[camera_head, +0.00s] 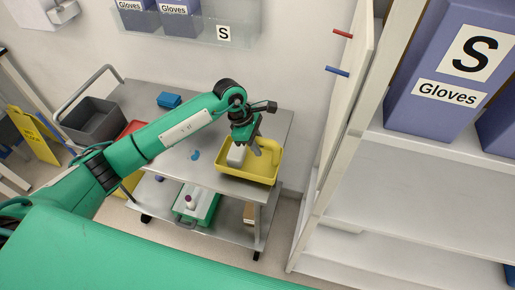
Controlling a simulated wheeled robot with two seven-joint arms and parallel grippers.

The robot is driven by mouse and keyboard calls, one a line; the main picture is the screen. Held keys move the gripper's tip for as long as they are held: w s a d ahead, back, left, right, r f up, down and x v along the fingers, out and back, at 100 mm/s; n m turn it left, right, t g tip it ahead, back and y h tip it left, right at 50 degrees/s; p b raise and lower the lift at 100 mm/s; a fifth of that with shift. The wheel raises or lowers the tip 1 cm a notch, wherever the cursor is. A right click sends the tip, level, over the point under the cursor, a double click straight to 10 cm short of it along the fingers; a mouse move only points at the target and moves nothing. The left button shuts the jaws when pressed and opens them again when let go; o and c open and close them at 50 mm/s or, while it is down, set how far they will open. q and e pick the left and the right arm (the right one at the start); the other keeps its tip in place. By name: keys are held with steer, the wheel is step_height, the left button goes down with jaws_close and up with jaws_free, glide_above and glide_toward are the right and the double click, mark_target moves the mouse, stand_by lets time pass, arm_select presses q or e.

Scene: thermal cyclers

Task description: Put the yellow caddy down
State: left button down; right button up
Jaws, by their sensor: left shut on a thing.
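The yellow caddy (249,181) is at the right part of the metal cart's top shelf (205,165), near its front right corner. I cannot tell whether its base touches the shelf. It has a yellow handle part (272,146), and a whitish item (236,155) shows inside it. My left gripper (248,143) comes down from above over the caddy and is shut on it; the fingertips are small and partly hidden. My right gripper is not in view.
A green tray (208,209) is on the lower shelf. An open cabinet (345,110) with glove boxes (445,75) stands close on the right.

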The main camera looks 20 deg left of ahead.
mark_target(258, 164)
arm_select(q)
step_height(258, 164, down, 2)
steer(key=shift+f+p, duration=0.25)
steer(key=shift+p, duration=0.2)
steer(key=shift+f, duration=0.45)
steer(key=c, duration=1.2)
jaws_free()
steer(key=shift+c, duration=0.2)
